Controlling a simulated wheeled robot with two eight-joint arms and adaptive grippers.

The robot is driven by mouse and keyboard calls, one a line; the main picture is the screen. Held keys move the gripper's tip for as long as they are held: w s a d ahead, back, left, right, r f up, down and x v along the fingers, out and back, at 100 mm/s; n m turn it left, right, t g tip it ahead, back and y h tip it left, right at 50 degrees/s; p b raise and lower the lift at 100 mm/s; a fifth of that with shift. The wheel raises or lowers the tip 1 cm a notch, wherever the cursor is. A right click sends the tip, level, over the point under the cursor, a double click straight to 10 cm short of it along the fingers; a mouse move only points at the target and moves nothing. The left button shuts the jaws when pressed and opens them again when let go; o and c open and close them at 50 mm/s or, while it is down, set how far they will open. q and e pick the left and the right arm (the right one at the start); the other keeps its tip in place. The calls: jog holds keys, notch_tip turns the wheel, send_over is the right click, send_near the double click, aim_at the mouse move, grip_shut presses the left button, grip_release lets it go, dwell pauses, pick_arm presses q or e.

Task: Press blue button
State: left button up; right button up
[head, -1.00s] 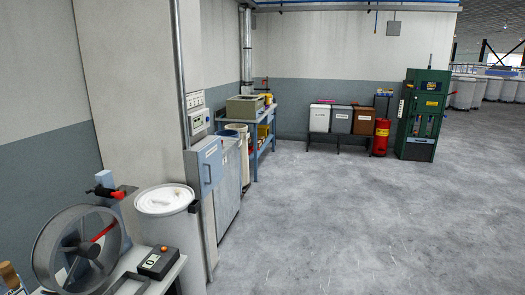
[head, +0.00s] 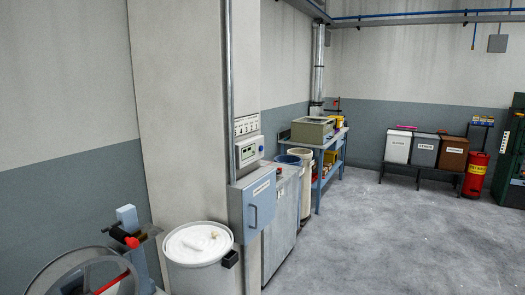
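A small white control box (head: 246,153) with a greenish display is mounted on the pillar, in the left-middle of the head view. A small round blue spot, which looks like the blue button (head: 261,149), shows at the box's right edge. Its exact shape is too small to tell. Nothing covers it. Neither of my grippers is in view.
A blue-grey cabinet (head: 253,205) with a handle is below the box. A lidded white drum (head: 197,243) and a wheel device (head: 85,275) stand at the lower left. A blue bench (head: 330,170) stands beyond. Open floor (head: 400,240) lies to the right.

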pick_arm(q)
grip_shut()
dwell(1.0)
